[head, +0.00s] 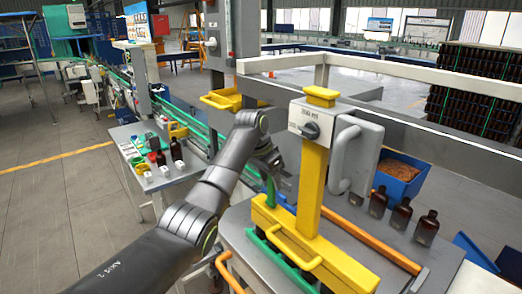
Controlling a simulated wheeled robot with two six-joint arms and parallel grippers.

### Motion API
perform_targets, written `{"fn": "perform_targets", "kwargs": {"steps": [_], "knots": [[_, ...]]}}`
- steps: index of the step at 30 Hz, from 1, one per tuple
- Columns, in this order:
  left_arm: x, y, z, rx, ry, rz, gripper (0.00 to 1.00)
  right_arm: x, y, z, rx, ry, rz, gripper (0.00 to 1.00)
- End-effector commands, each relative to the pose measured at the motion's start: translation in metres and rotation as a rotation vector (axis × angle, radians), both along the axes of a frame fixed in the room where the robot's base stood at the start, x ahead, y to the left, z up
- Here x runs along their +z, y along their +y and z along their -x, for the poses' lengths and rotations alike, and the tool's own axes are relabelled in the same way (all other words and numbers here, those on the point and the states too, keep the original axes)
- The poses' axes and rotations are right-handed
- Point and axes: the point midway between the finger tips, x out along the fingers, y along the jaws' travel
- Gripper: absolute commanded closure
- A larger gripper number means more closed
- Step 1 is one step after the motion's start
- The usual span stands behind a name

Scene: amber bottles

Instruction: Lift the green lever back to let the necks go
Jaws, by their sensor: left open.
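The green lever (270,190) stands up at the left end of the yellow clamp bar (335,268), beside the yellow post. My left gripper (273,163) is open, right at the lever's upper end. I cannot tell whether the fingers touch the lever. Several amber bottles with dark caps stand upright on the grey table to the right of the post, among them a front one (427,229) and one further back (378,202). The bar and post hide what lies behind them. My right gripper is out of view.
A yellow post (312,185) with a switch box (310,119) rises close to the right of my left gripper. An orange rail (378,245) crosses the grey table (240,232). A blue bin (400,182) stands behind the bottles. A side table (190,166) holds small items.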

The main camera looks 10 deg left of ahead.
Motion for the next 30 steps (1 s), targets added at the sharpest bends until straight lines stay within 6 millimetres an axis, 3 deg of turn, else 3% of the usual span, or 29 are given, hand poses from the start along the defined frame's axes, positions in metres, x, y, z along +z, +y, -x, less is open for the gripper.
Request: {"fn": "perform_targets", "kwargs": {"steps": [6,15,21,30], "knots": [[0.056,0.012,0.013,0.001,-0.007,-0.001,0.53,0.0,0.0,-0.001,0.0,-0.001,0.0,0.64],[0.113,0.024,0.029,0.0,-0.002,-0.001,0.53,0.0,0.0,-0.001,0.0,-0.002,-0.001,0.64],[0.129,0.028,0.034,0.0,0.001,-0.001,0.53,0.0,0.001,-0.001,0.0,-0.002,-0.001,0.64],[0.13,0.028,0.034,0.0,0.001,-0.001,0.53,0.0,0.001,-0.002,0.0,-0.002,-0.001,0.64]]}}
